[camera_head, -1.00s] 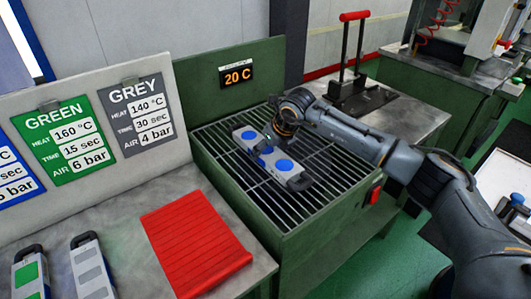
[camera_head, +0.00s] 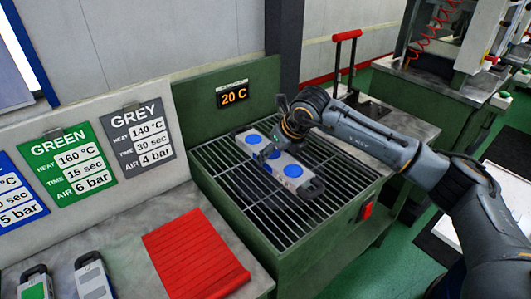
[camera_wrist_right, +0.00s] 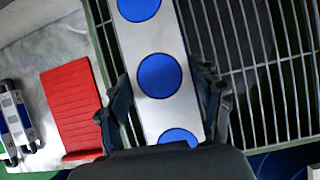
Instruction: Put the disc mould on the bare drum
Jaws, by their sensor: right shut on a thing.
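The disc mould is a light grey bar (camera_head: 272,156) with several blue discs and a dark handle at its near right end, over the barred grille. My right gripper (camera_head: 268,150) is shut on its middle from above. In the right wrist view, the fingers of the right gripper (camera_wrist_right: 165,92) lie along both long sides of the mould (camera_wrist_right: 182,50). The mould seems to be a little above the bars, but the gap is hard to judge. No drum can be made out. My left gripper is out of view.
The green bench with the grille (camera_head: 228,198) has a back panel with a 20 C display (camera_head: 233,93). A red ribbed mat (camera_head: 193,255) lies left of it, near two other moulds (camera_head: 93,280). A red-handled press (camera_head: 347,75) stands behind right.

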